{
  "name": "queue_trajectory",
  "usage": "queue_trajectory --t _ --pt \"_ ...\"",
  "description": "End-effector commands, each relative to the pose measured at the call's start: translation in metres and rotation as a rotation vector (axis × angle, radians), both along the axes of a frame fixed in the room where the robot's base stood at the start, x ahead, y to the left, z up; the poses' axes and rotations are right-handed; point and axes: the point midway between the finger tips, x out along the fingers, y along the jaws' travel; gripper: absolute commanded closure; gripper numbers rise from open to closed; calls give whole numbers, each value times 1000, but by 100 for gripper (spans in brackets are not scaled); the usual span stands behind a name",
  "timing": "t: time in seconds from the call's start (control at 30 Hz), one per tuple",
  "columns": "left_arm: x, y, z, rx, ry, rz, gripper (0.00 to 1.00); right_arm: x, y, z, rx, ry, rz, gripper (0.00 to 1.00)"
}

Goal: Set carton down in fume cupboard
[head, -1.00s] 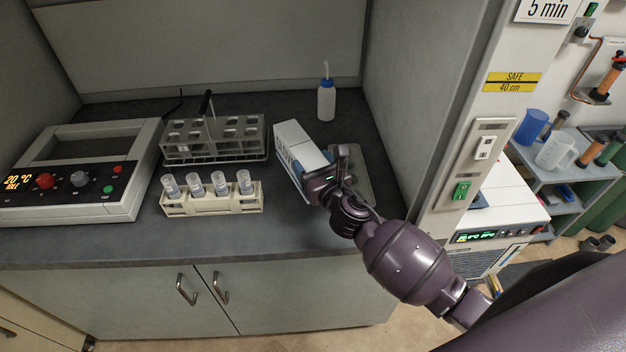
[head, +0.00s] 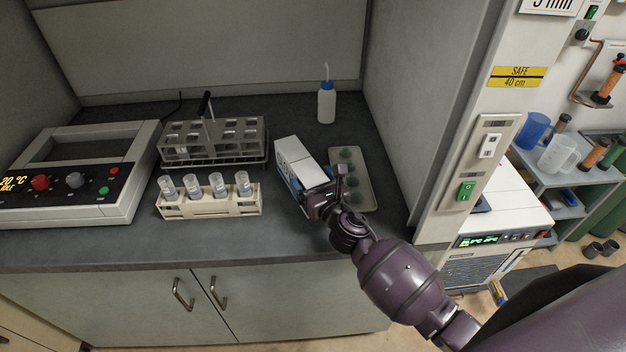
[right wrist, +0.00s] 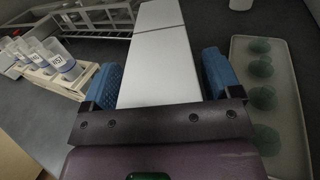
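The white carton (head: 297,160) is inside the fume cupboard, at or just above its dark worktop (head: 285,232); I cannot tell whether its base touches. My right gripper (head: 316,192) is at the carton's near end. The gripper hides the carton's near end. My left gripper is not in view.
A tray with several green round items (head: 368,190) lies close right of the carton. A beige rack of labelled tubes (head: 210,205) and a grey rack (head: 190,155) stand left. A blue-capped bottle (head: 327,103) stands behind. A control-panel instrument (head: 75,190) is far left.

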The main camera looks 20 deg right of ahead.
Motion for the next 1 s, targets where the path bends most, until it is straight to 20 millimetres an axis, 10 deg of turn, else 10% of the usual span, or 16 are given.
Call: queue_trajectory --t 0.43,1.0 --pt "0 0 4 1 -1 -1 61 -1 0 4 -1 0 0 9" --pt "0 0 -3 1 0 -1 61 -97 -11 2 0 1 -1 9"
